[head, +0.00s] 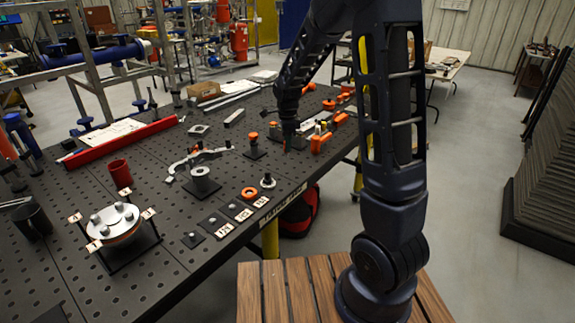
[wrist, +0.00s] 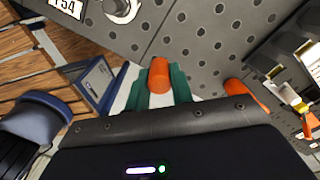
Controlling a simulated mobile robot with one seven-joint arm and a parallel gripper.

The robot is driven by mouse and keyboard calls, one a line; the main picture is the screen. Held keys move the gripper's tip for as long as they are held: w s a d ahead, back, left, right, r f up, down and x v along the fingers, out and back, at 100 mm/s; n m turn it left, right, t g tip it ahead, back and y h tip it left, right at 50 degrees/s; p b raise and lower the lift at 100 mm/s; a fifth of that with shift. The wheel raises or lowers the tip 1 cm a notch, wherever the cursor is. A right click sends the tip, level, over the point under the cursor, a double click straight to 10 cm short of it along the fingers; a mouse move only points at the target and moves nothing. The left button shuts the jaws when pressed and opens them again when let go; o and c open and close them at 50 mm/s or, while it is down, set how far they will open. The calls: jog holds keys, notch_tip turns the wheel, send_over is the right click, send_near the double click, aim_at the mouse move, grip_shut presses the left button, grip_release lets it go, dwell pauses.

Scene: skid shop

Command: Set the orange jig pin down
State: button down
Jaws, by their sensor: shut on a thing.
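The orange jig pin (wrist: 158,76) shows in the wrist view, upright-looking and held between the green-and-white fingers of my gripper (wrist: 153,88). I cannot tell whether the pin touches the table.
An orange-topped post on a black block (head: 254,151) stands left of my gripper. Orange clamps (head: 320,141) stand close on its right. A grey ring (head: 267,182), an orange ring (head: 249,193) and labelled plates lie nearer the front edge. Some bare table lies between.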

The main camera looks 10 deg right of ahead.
jog(key=shift+f, duration=4.7)
jog(key=shift+f, duration=0.1)
jog(key=c, duration=1.2)
grip_release()
